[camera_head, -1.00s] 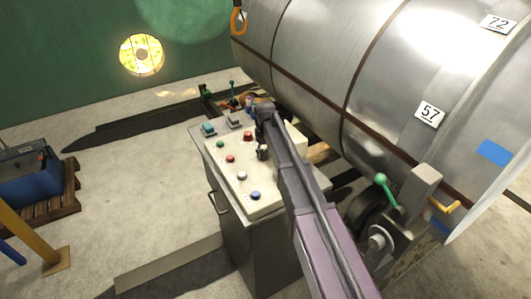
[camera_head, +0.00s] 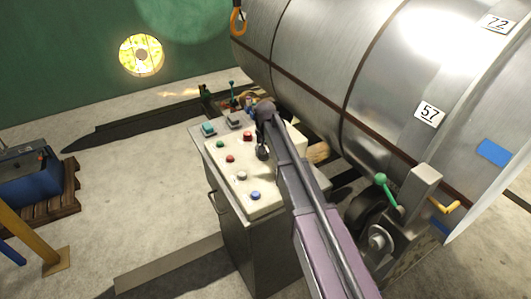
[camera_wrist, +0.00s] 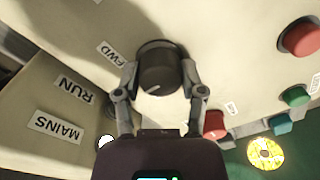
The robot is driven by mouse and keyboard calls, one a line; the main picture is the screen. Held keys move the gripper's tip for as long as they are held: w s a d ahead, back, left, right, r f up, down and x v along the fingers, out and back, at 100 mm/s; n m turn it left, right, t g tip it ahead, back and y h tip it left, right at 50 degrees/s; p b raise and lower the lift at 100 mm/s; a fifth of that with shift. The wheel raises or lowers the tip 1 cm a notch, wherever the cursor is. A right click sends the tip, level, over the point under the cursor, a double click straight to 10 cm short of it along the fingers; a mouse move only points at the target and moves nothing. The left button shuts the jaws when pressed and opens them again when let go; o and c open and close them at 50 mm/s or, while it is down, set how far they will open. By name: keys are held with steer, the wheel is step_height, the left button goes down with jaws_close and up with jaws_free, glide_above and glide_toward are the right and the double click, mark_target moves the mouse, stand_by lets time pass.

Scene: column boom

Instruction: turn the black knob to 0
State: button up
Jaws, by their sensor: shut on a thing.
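The black knob (camera_wrist: 160,66) sits on the cream panel, near the upper middle of the wrist view. A short white line shows on it, toward its lower edge in that view. My gripper (camera_wrist: 160,78) has one finger on each side of the knob and is shut on it. In the head view, my gripper (camera_head: 262,152) is a small dark shape over the panel of the control desk (camera_head: 240,200), and it hides the knob there. I see no 0 mark.
Labels RUN (camera_wrist: 76,89) and MAINS (camera_wrist: 58,126) lie further left. A red button (camera_wrist: 214,124) is close to the right finger. Several other buttons dot the panel. A large metal drum (camera_head: 370,60) stands close behind the desk, beside my arm.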

steer(key=shift+w, duration=0.2)
steer(key=o, duration=1.1)
steer(key=shift+o, duration=0.2)
steer(key=shift+s, duration=0.1)
steer(key=shift+r, duration=0.1)
